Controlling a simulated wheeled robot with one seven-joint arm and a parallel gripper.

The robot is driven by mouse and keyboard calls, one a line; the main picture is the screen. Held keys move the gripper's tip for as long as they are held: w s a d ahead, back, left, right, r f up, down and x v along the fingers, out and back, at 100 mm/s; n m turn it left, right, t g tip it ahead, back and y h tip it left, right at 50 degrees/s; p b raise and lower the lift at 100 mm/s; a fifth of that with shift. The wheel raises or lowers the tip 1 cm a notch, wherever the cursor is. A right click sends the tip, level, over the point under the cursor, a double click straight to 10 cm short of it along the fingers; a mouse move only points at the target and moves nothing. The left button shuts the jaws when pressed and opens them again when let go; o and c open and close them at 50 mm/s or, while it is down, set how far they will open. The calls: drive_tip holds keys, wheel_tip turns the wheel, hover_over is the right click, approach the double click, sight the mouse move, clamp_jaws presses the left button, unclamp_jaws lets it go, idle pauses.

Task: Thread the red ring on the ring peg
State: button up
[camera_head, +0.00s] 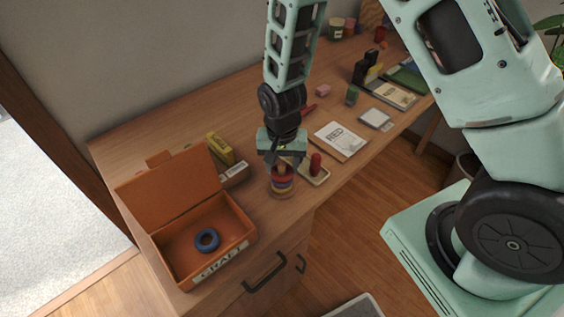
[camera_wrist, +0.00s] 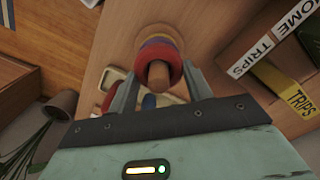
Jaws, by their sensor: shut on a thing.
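The ring peg's wooden tip (camera_wrist: 158,74) pokes up through the hole of the red ring (camera_wrist: 173,64) in the wrist view. The red ring (camera_head: 279,177) is around the peg at the top of a small stack in the head view. Purple and yellow rings (camera_wrist: 156,40) lie below it, around the same peg. My gripper (camera_wrist: 161,76) points down over the peg, with one finger on each side of the red ring, shut on it. In the head view my gripper (camera_head: 281,166) hides part of the peg. Whether the red ring touches the ring below is hard to tell.
An open orange box (camera_head: 167,271) with a blue ring (camera_head: 207,240) inside stands at the left. A tray (camera_head: 318,178) with a red piece (camera_head: 316,163) sits close right of the peg. A yellow-labelled block (camera_head: 220,149) stands behind left.

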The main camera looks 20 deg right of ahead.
drive_tip(key=shift+f, duration=0.3)
drive_tip(key=o, duration=1)
wheel_tip(320, 180, up, 18)
drive_tip(key=shift+f, duration=0.25)
